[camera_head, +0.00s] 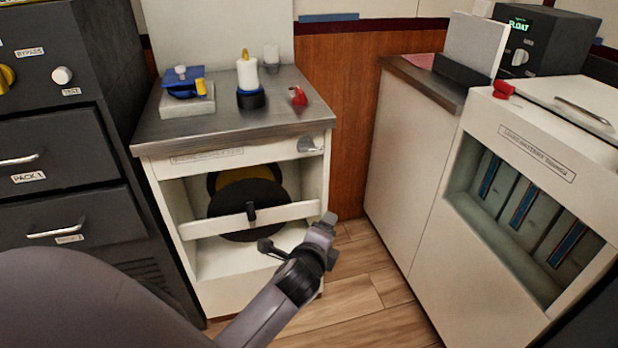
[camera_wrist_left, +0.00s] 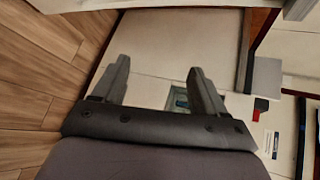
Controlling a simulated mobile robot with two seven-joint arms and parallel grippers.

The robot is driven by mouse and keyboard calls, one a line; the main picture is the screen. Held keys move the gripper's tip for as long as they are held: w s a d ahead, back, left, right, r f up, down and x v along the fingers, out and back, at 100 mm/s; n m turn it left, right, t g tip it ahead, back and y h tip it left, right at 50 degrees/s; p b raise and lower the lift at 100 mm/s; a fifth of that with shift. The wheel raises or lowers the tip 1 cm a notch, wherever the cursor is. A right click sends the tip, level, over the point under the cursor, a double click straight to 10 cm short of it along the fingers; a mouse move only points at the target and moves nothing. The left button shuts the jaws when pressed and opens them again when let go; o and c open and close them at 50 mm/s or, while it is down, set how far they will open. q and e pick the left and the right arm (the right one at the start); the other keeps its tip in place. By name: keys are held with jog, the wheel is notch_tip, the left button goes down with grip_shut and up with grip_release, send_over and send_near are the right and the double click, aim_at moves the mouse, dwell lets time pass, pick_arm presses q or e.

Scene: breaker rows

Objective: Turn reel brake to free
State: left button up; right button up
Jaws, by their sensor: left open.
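The white cabinet (camera_head: 235,290) has an open front with a dark reel (camera_head: 243,235) and a yellow disc (camera_head: 215,183) inside. A white bar (camera_head: 290,211) crosses the opening and carries a small black handle (camera_head: 251,211). A grey lever (camera_head: 309,145) sits at the upper right of the front; I cannot read which of these is marked as the reel brake. My left gripper (camera_head: 322,232) is in front of the cabinet's lower right side, apart from both handles. In the left wrist view, my left gripper (camera_wrist_left: 158,68) is open, with nothing between its fingers. My right gripper is not in view.
The steel top (camera_head: 225,120) holds a blue item (camera_head: 182,78), a white-and-black cylinder (camera_head: 248,80) and a small red object (camera_head: 298,96). Dark drawers (camera_head: 60,215) stand left, a white battery cabinet (camera_head: 480,250) right. Wooden floor (camera_head: 365,290) is clear between.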

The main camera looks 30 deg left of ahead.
pick_arm(q)
jog(key=w+a+r+m+y+b, duration=0.45)
jog(key=w+m+y+b, duration=0.2)
jog(key=b, duration=0.25)
jog(key=m+g+y+b, duration=0.1)
jog(key=m+y+b, duration=0.15)
jog(key=b, duration=0.35)
send_near(307, 150)
jog(key=x, duration=0.3)
jog(key=shift+y, duration=0.4)
jog(key=b+x, duration=0.1)
jog(key=x, duration=0.1)
jog(key=b+x, duration=0.1)
jog(key=x, duration=0.2)
jog(key=shift+w+a+f, duration=0.15)
jog(key=shift+w+f, duration=0.05)
jog(key=shift+w, duration=0.15)
jog(key=shift+w+a, duration=0.3)
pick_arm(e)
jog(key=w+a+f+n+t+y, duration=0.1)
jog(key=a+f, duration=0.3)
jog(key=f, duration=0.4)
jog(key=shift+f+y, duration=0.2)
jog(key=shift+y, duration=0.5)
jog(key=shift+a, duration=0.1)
pick_arm(q)
jog(key=c, duration=1.1)
